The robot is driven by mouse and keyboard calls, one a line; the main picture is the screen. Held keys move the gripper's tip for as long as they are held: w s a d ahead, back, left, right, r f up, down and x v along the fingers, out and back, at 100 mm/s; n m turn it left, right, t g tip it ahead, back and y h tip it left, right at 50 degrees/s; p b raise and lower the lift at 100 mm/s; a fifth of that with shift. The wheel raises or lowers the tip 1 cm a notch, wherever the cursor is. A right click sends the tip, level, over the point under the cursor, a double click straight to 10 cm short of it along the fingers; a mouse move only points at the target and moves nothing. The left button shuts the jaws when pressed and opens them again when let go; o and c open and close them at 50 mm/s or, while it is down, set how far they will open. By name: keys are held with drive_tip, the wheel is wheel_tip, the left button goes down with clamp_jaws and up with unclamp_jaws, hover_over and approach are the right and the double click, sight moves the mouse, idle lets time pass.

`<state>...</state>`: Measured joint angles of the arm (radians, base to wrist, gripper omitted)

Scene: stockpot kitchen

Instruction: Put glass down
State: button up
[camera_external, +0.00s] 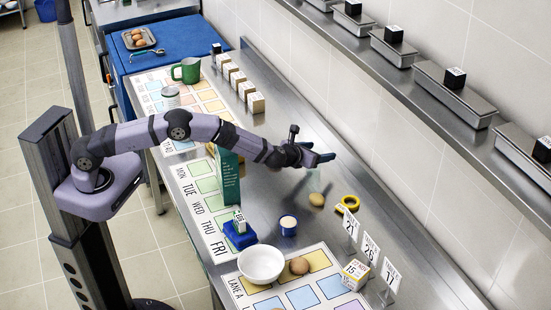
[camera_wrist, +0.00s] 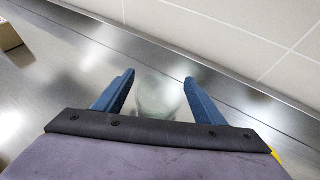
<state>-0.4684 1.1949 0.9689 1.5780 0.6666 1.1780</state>
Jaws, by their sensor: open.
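A clear glass (camera_wrist: 158,98) shows in the wrist view between the two blue fingers of my gripper (camera_wrist: 158,88), with a gap on each side. The black mount hides its near part. In the external view my gripper (camera_external: 322,157) is over the steel counter near the back wall, its fingers apart. The glass (camera_external: 313,179) is only faintly visible below the fingers there. It appears to stand on the counter, but its base is hard to make out.
A green board (camera_external: 228,175) stands under my arm.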

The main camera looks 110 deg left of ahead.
drive_tip(key=b+v, duration=0.2)
drive_tip(key=v, duration=0.8)
drive_tip(key=shift+d+b, duration=0.35)
drive_tip(key=shift+b, duration=0.05)
drive_tip(key=shift+s+r, duration=0.1)
drive_tip(key=s+d+r+n+h+p, duration=0.1)
drive_tip(key=s+d+r+n+h, duration=0.15)
drive_tip(key=d+n, duration=0.2)
drive_tip(key=s+d+r+n+h, duration=0.1)
drive_tip(key=d+r+n, duration=0.2)
drive_tip(key=d, duration=0.3)
drive_tip(key=s+d+f+n+g+h, duration=0.1)
drive_tip(key=s+d+f+n+h, duration=0.1)
drive_tip(key=s+d, duration=0.7)
drive_tip(key=s+d+f+n+g+h, duration=0.2)
drive_tip(key=s+d+f+n+h, duration=0.1)
drive_tip(key=s+d+n, duration=0.4)
drive_tip(key=s+d+f+n+g+h, duration=0.1)
drive_tip(key=s+d+f+n+h, duration=0.2)
drive_tip(key=s+d, duration=0.8)
wheel_tip(320, 180, down, 2)
drive_tip(key=shift+s+f+n, duration=0.1)
drive_tip(key=shift+s+n, duration=0.85)
drive_tip(key=shift+n, duration=0.3)
